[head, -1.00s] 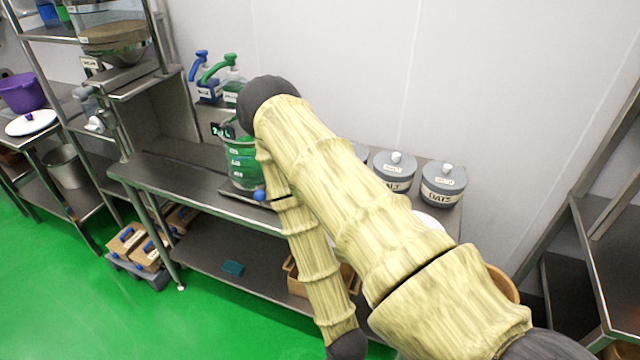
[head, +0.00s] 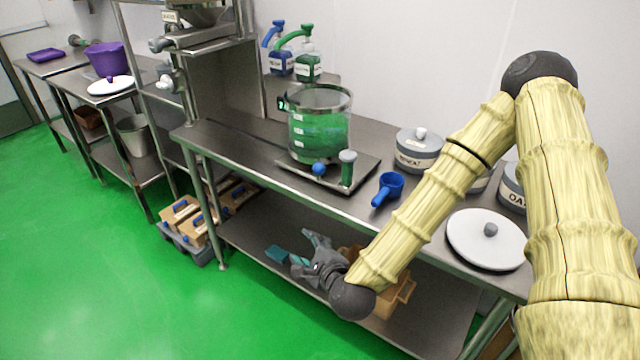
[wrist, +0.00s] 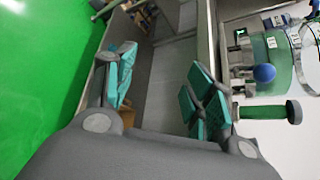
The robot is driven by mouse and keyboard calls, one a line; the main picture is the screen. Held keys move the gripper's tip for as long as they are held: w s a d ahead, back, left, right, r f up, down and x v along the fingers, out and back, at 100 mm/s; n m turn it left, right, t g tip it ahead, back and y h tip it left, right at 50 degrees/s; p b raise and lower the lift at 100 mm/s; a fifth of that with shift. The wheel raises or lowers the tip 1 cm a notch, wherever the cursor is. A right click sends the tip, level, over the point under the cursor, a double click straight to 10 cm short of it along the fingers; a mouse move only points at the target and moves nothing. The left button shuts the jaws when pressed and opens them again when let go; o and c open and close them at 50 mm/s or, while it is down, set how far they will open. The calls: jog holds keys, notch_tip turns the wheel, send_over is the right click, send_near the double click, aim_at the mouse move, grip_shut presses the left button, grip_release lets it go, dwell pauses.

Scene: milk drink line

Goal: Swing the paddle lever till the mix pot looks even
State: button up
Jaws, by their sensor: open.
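The mix pot (head: 320,125) is a clear vessel with a dark rim and green contents. White marks show on its wall; whether the mix is even, I cannot tell. It stands on a steel plate on the bench. At its front are a blue ball knob (head: 319,169) and an upright green handle with a grey cap (head: 347,170); I cannot tell which belongs to the paddle lever. In the wrist view the knob (wrist: 264,73) and handle (wrist: 270,112) lie right of my fingers. My gripper (head: 304,252) is open and empty, below and in front of the bench edge (wrist: 160,85).
A blue scoop (head: 388,188), a grey lidded canister (head: 419,150) and a white lid (head: 487,238) stand right of the pot. Blue (head: 279,62) and green (head: 308,66) pump bottles stand behind. Green floor is clear at left.

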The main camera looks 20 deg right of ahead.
aim_at(321, 172)
jog(key=w+d+r+m+t+h+b, duration=0.2)
jog(key=w+d+r+m, duration=0.1)
jog(key=r+m, duration=0.25)
jog(key=w+d+r+m+t+h+b, duration=0.2)
jog(key=w+d+r+m+t, duration=0.15)
jog(key=r+m, duration=0.2)
jog(key=shift+g, duration=0.45)
jog(key=w, duration=0.3)
jog(key=w+d+p, duration=0.1)
jog(key=w, duration=0.2)
jog(key=w+p, duration=0.1)
jog(key=w, duration=0.2)
jog(key=shift+w+d+r, duration=0.2)
jog(key=shift+w+r, duration=0.15)
jog(key=shift+w, duration=0.05)
jog(key=shift+c, duration=0.4)
grip_shut()
